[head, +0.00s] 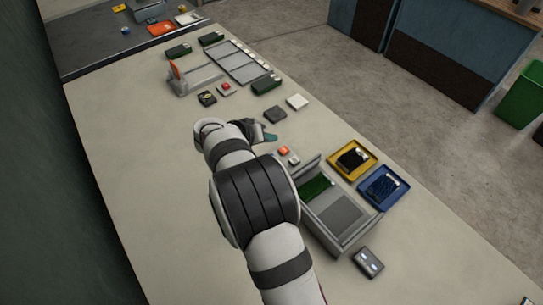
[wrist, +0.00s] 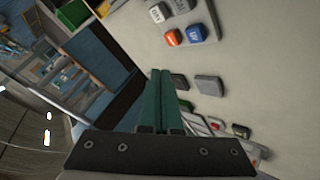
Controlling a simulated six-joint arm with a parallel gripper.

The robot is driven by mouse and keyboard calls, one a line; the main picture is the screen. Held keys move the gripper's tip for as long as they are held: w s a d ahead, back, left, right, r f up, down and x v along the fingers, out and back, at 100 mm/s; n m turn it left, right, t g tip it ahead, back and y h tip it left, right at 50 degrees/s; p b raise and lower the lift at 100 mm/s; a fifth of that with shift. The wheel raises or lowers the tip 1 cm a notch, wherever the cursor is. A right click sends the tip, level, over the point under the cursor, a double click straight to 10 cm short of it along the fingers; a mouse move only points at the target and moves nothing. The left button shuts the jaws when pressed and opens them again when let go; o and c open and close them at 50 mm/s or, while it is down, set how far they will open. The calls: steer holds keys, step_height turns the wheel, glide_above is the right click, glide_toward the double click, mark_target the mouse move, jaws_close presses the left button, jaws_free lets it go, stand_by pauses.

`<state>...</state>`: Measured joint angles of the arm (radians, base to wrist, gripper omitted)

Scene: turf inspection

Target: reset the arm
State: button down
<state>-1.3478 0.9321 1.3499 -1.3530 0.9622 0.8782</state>
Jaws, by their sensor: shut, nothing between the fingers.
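My gripper (head: 268,136) is above the pale bench, near its middle, at the end of my bent arm. Its green fingers also show in the wrist view (wrist: 162,78), pressed together with nothing between them. In the head view, a dark grey square block (head: 275,114) and a white square block (head: 298,101) lie just beyond the fingers. A small orange-topped block (head: 284,150) and a small pale block (head: 294,160) lie on the near side. My arm hides part of the bench and the left end of an open grey box (head: 347,240).
A yellow tray (head: 372,151) and a blue tray (head: 403,196) hold dark items, right of the box. A dark device (head: 368,262) lies below it. A panel rack (head: 243,62) and an orange-levered fixture (head: 190,84) stand farther back. The bench left of my arm is clear.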

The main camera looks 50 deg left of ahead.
steer(key=w+d+r+m+g+h, duration=0.1)
steer(key=w+d+r+m+h, duration=0.2)
steer(key=d, duration=0.7)
steer(key=w+d+r+m+g, duration=0.2)
steer(key=w+d+r, duration=0.15)
steer(key=d, duration=0.65)
steer(key=w+d+r+m+g+h, duration=0.1)
steer(key=w+d+r+m+h, duration=0.2)
steer(key=d, duration=0.7)
steer(key=s+d+r+m+g+y, duration=0.1)
steer(key=s+d+r+m+g, duration=0.1)
steer(key=s+d, duration=0.45)
steer(key=s+d+r+m+g+y, duration=0.1)
steer(key=s+d+r+m+g, duration=0.2)
steer(key=d, duration=0.6)
steer(key=s+d+f+m+y, duration=0.1)
steer(key=s, duration=0.5)
steer(key=s+d+f+m+y, duration=0.1)
steer(key=s+m+y, duration=0.1)
steer(key=s, duration=0.4)
steer(key=shift+s+d+m+y, duration=0.25)
steer(key=shift+s+m+y, duration=0.05)
steer(key=shift+s, duration=0.1)
steer(key=shift+f, duration=0.1)
